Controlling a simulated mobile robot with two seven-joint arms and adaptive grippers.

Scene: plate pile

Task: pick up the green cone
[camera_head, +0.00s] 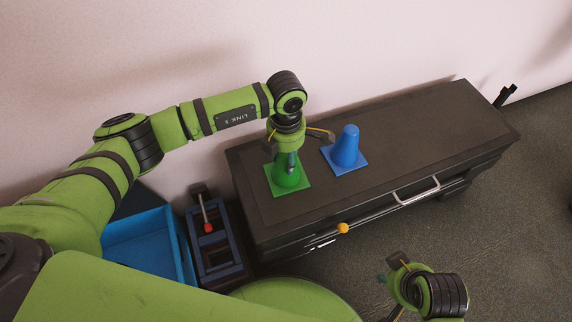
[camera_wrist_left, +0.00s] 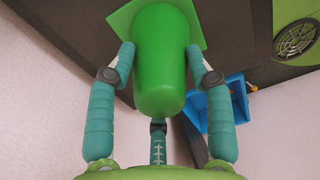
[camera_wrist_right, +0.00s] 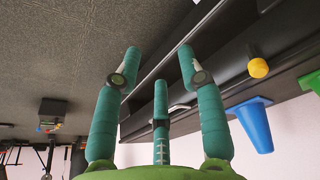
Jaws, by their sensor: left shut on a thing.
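The green cone (camera_head: 287,178) stands on its square base on the left part of the dark cabinet top. My left gripper (camera_head: 288,158) comes down over it from above. In the left wrist view the green cone (camera_wrist_left: 160,60) is between the teal fingers of the left gripper (camera_wrist_left: 160,65), which is shut on it. The cone's base seems to rest on the cabinet top. My right gripper (camera_wrist_right: 160,75) has its fingers spread and empty, off the cabinet's front side; it also shows at the lower right of the head view (camera_head: 400,275).
A blue cone (camera_head: 346,150) stands close to the right of the green one on the cabinet (camera_head: 430,130). A yellow knob (camera_head: 343,228) and a metal handle (camera_head: 416,192) stick out in front. A blue bin (camera_head: 140,240) stands at left. The cabinet's right part is clear.

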